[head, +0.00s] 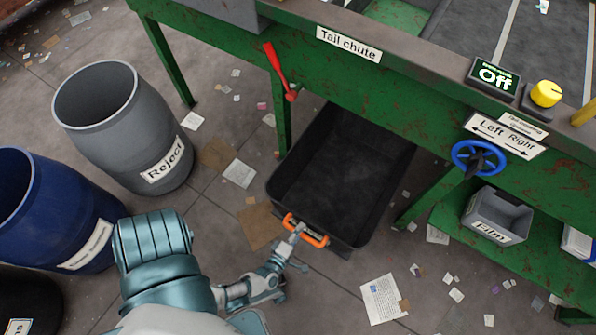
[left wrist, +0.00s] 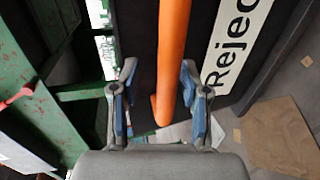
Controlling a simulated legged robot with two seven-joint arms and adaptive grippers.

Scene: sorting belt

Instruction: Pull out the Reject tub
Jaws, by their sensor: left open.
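The Reject tub (head: 300,185) is a black, open-topped bin on the floor under the green belt frame, below the Tail chute sign. Its inside looks empty. An orange handle (head: 313,238) is on its near end. In the left wrist view the handle (left wrist: 173,50) runs between the two fingers, with a white "Reject" label (left wrist: 232,40) on the tub wall behind it. My left gripper (head: 297,229) is at the handle, its fingers apart on either side of it, not closed on it. My right gripper is not in view.
A grey barrel (head: 115,120) also marked Reject and a blue barrel (head: 50,215) stand at left. Green legs (head: 283,125) flank the tub. A grey Film bin (head: 497,215) sits on a low shelf at right. Paper scraps litter the otherwise open floor before the tub.

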